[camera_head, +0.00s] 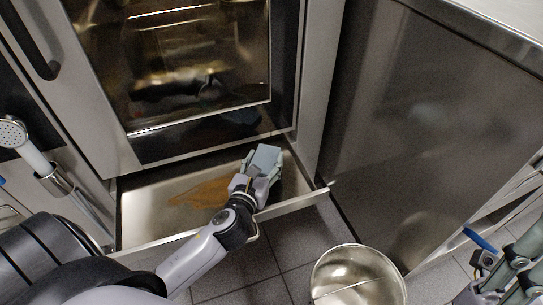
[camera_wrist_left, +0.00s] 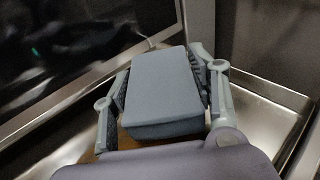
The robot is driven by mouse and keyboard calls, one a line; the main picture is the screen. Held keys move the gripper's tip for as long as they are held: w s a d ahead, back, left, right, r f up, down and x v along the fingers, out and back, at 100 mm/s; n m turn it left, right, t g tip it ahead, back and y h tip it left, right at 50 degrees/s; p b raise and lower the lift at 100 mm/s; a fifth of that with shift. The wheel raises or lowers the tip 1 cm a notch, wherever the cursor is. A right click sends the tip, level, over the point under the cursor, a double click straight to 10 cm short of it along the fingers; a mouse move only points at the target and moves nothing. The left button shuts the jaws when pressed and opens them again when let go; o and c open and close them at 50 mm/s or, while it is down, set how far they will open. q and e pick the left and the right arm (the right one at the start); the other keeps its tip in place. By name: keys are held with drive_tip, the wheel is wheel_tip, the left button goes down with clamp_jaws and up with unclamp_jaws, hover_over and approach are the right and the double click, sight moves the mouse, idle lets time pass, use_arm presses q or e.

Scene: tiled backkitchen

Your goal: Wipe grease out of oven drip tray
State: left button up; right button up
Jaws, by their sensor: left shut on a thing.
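The oven drip tray (camera_head: 142,208) is a shallow metal drawer pulled out below the oven door. A brown-orange grease patch (camera_head: 203,193) lies on its floor, left of my left gripper. My left gripper (camera_head: 262,168) is shut on a blue-grey sponge-like block (camera_head: 267,155) at the right part of the tray. In the left wrist view the block (camera_wrist_left: 163,85) sits between both fingers, with a little brown showing below left of it. Whether it touches the tray floor is hard to tell. My right gripper (camera_head: 498,275) is partly in view at the lower right; its finger opening is unclear.
The oven's glass door (camera_head: 195,60) stands shut above the tray. A metal bucket (camera_head: 352,278) stands on the tiled floor in front, right of the tray. A steel cabinet (camera_head: 410,120) bounds the right side. A hand shower (camera_head: 28,145) hangs at the left. A blue object (camera_head: 481,240) shows near my right gripper.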

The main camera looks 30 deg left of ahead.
use_arm(q)
drive_tip(key=shift+s+a+f+g, duration=0.15)
drive_tip(key=shift+s+a+f, duration=0.3)
drive_tip(key=shift+f, duration=0.2)
drive_tip(key=shift+s+a+f+g, duration=0.15)
drive_tip(key=shift+s+a+f, duration=0.2)
drive_tip(key=shift+a+f, duration=0.2)
drive_tip(key=shift+s+a+r+p, duration=0.1)
drive_tip(key=shift+s+a+p, duration=0.35)
drive_tip(key=shift+s+a, duration=0.45)
drive_tip(key=shift+s+a+r+p, duration=0.1)
drive_tip(key=shift+s+a+p, duration=0.45)
drive_tip(key=shift+s, duration=0.45)
drive_tip(key=shift+s+a, duration=0.6)
drive_tip(key=shift+a, duration=0.05)
drive_tip(key=shift+s+a+r, duration=0.1)
drive_tip(key=shift+s+a, duration=0.55)
drive_tip(key=shift+s, duration=0.05)
drive_tip(key=shift+s+a+r, duration=0.2)
drive_tip(key=shift+s+a, duration=0.5)
drive_tip(key=shift+s+a+r, duration=0.15)
drive_tip(key=shift+s+a, duration=0.8)
drive_tip(key=shift+s, duration=0.2)
